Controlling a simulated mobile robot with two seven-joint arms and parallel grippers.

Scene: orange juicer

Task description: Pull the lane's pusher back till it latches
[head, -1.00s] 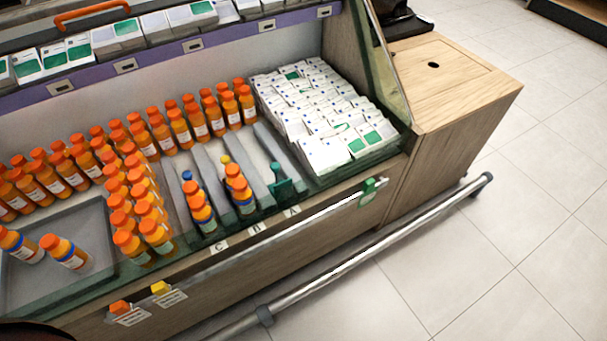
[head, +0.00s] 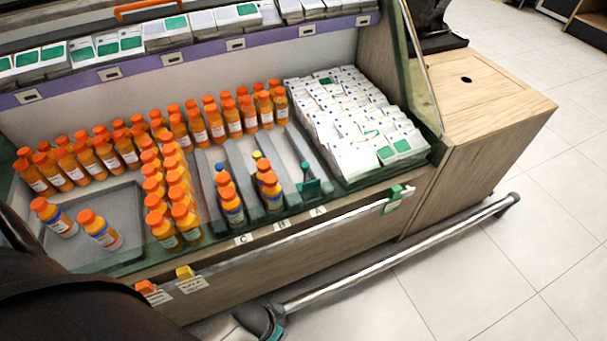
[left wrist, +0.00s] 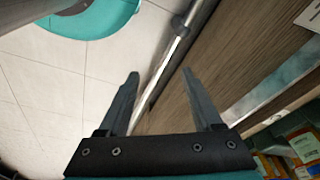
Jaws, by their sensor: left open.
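A green pusher (head: 308,186) stands near the front of the lane labelled A, with no bottles in that lane. Its neighbour lanes hold orange bottles at the front, one with a yellow-capped part (head: 257,155) behind them and one with a blue-capped part (head: 220,167). My left gripper (left wrist: 160,74) is open and empty in the left wrist view, with the floor, rail and wooden case front beyond its fingers. Its fingers cannot be made out in the head view, where my dark arm enters from the left. My right gripper is not in view.
A metal rail (head: 400,253) runs low along the case front. A green clip (head: 394,199) sits on the front strip, with orange and yellow tags (head: 184,272) further left. Glass edges the case. White cartons (head: 360,125) fill its right side; floor at right is clear.

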